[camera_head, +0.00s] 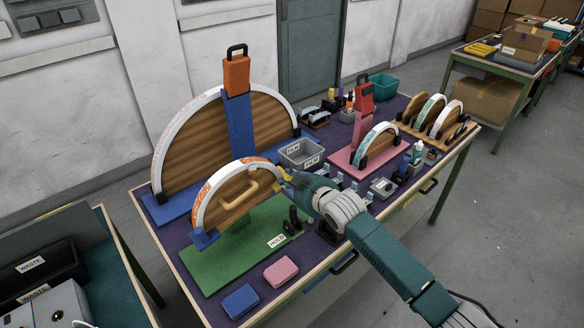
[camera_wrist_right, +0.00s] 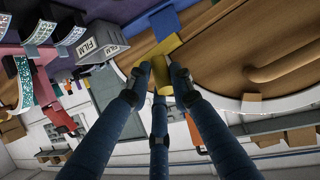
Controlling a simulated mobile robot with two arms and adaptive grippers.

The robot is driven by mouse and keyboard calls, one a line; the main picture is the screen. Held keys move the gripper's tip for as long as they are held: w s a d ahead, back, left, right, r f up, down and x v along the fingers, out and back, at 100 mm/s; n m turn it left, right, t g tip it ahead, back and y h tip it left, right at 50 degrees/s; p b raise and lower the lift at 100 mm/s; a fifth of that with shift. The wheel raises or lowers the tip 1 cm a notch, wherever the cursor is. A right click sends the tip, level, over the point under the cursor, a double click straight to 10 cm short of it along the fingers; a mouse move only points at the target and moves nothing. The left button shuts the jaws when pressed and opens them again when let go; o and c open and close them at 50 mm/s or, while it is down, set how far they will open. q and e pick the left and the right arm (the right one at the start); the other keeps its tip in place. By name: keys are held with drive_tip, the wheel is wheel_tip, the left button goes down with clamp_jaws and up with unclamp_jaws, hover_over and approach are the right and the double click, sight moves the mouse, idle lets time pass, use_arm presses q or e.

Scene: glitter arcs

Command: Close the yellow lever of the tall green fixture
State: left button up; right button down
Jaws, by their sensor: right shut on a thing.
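The green fixture (camera_head: 240,250) stands at the front of the table, with an upright half-round wooden board (camera_head: 232,204) on its base. A white band with orange marks (camera_head: 205,200) runs over the board's curved edge. The yellow lever (camera_head: 285,175) is at the right end of the arc, partly hidden by my right gripper (camera_head: 288,183). In the right wrist view the three dark fingers (camera_wrist_right: 160,75) are closed around the yellow lever (camera_wrist_right: 161,63). My left gripper is not in view.
A larger half-round board with a blue upright (camera_head: 240,125) stands behind. A grey FILM bin (camera_head: 300,153) and a pink fixture (camera_head: 352,157) stand close by. A blue block (camera_head: 240,301) and a pink block (camera_head: 281,271) lie at the front edge.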

drive_tip(key=shift+s+a+g+h+p, duration=0.1)
drive_tip(key=shift+a+g+h+p, duration=0.45)
drive_tip(key=shift+p, duration=0.7)
use_arm(q)
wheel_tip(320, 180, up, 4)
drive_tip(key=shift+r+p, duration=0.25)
drive_tip(key=shift+p, duration=0.15)
use_arm(e)
drive_tip(key=shift+f+g, duration=0.2)
drive_tip(key=shift+g, duration=0.15)
drive_tip(key=c, duration=1.6)
unclamp_jaws()
drive_tip(key=shift+c, duration=0.2)
drive_tip(key=shift+r, duration=0.1)
drive_tip(key=shift+w+r, duration=0.2)
drive_tip(key=shift+s+d+r, duration=0.1)
drive_tip(key=v, duration=1.1)
drive_tip(key=shift+s, duration=0.4)
